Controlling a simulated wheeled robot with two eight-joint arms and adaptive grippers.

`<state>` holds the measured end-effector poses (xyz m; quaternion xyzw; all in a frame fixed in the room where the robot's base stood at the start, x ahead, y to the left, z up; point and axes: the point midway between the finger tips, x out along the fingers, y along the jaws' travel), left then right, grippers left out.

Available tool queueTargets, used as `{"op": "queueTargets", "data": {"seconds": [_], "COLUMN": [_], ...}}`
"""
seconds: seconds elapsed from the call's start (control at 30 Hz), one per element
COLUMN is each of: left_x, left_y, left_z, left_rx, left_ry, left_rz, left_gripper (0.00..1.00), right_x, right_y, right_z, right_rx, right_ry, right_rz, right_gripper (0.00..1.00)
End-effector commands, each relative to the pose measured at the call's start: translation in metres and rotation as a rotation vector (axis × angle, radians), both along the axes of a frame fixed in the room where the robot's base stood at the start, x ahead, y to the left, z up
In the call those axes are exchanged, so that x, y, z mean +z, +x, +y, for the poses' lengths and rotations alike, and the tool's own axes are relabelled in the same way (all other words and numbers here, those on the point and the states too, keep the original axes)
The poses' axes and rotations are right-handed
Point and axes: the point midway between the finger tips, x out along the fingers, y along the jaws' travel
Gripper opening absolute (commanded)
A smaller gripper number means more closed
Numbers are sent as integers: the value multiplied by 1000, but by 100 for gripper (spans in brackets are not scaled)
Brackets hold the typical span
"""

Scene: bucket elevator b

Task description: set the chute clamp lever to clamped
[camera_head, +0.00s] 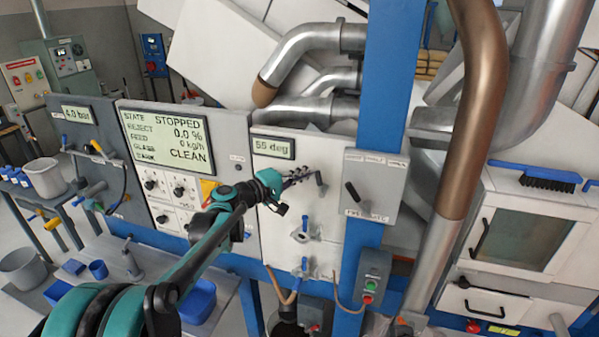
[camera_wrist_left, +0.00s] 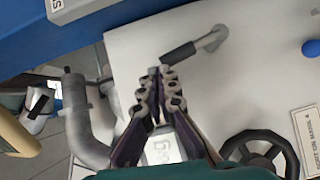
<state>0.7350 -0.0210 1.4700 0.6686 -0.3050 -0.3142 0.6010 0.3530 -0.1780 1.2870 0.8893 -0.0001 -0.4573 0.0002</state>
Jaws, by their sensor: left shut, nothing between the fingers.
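A short lever (camera_wrist_left: 180,54) with a dark grip on a metal pivot sits on the white panel in the left wrist view. It seems to be the small lever (camera_head: 320,184) just right of my left gripper in the head view. No clamp label is readable beside it, so I cannot be sure it is the chute clamp lever. My left gripper (camera_head: 303,173) is shut and empty. In the left wrist view its fingertips (camera_wrist_left: 160,76) are close to the free end of the dark grip; I cannot tell whether they touch. My right gripper is not in view.
A grey box (camera_head: 375,187) with a black lever stands right of the white panel (camera_head: 325,220), on a blue post (camera_head: 385,100). Blue-handled valves (camera_head: 305,228) are below my gripper. A black handwheel (camera_wrist_left: 262,153) shows in the wrist view. The display (camera_head: 165,138) reads STOPPED.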

Motion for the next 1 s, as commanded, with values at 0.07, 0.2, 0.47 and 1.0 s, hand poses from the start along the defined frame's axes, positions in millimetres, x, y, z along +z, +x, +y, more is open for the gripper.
{"op": "queueTargets", "data": {"seconds": [0.07,0.2,0.47,1.0], "left_x": [7,10,12,6], "left_y": [-3,-7,-13,-21], "left_z": [-7,-19,-40,-65], "left_rx": [-1,-1,-2,0], "left_ry": [68,195,420,604], "left_rz": [-22,-64,-138,-197], "left_gripper": [0,0,0,0], "right_x": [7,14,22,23], "right_y": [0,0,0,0], "right_z": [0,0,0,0], "right_rx": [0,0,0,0], "right_ry": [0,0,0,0], "right_rz": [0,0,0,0], "right_gripper": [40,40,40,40]}}
